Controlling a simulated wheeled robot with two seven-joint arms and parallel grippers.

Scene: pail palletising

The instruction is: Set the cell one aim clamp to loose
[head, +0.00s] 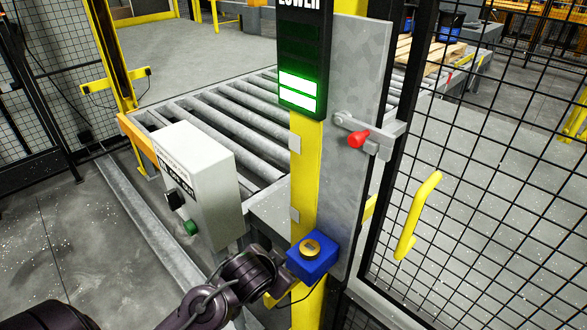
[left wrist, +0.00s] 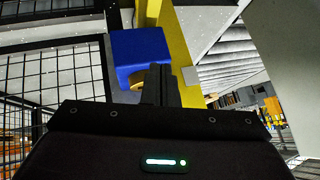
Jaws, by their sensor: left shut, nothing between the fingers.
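A blue box (head: 312,262) with a round yellow-and-dark knob (head: 310,249) on top is fixed low on the yellow post (head: 304,180). I cannot tell for sure that this knob is the aim clamp, nor read its setting. My left gripper (head: 281,266) is beside the box, on its left, with the fingertips partly hard to make out. In the left wrist view the fingers (left wrist: 160,75) are shut and empty, in front of the blue box (left wrist: 138,50). I cannot tell whether they touch it. My right gripper is not in view.
A grey control box (head: 200,175) with a black switch and green button stands left of the post. A display (head: 302,60) with lit bars is above. A red-knobbed lever (head: 358,138) and mesh gate (head: 470,180) are at right. A roller conveyor (head: 215,110) lies behind.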

